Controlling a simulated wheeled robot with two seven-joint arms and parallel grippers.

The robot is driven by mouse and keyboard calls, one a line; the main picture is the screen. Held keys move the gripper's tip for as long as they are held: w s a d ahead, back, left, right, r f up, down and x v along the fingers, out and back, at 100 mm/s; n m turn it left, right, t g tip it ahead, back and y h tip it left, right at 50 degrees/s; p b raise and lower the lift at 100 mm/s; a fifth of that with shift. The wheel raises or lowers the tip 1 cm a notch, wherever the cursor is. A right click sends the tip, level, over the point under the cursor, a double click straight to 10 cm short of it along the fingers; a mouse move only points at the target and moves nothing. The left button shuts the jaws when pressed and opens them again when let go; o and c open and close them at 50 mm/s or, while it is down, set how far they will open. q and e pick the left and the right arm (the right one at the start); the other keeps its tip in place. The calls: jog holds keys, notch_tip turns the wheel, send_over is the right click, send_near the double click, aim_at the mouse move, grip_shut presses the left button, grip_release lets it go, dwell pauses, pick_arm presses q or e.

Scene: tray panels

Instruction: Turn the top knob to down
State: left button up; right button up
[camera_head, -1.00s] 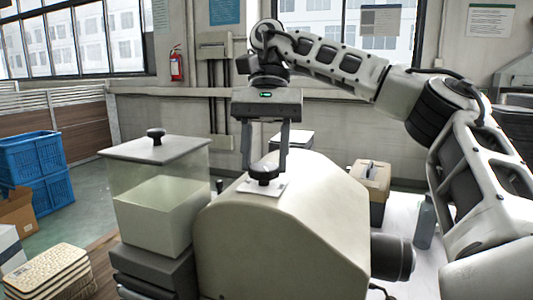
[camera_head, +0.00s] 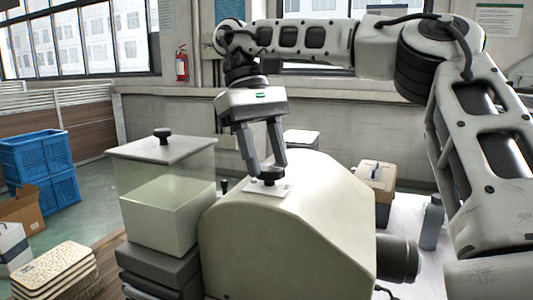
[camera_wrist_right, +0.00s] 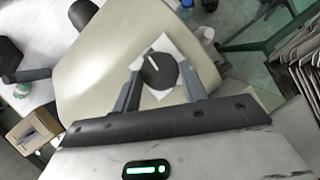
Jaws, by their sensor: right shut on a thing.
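The top knob (camera_head: 268,176) is a black round knob on a white square plate (camera_head: 283,190) on top of a large cream machine housing (camera_head: 285,240). My right gripper (camera_head: 266,172) reaches down from above, tilted, with its fingers shut on the knob from both sides. In the right wrist view the knob (camera_wrist_right: 158,73) sits between the two fingers (camera_wrist_right: 160,88), and a white pointer mark on it lies toward the upper edge of the picture. The fingers hide part of the knob in the head view. My left gripper is not in view.
A clear box (camera_head: 165,200) with a black-knobbed lid (camera_head: 162,150) stands left of the housing. A beige-topped box (camera_head: 374,178) and a grey bottle (camera_head: 432,224) stand at right. Blue crates (camera_head: 40,165) and stacked panels (camera_head: 58,270) are at far left.

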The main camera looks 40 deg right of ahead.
jog(key=shift+a+f+n, duration=0.1)
jog(key=shift+n, duration=0.5)
jog(key=o, duration=1)
jog(key=shift+c, duration=0.2)
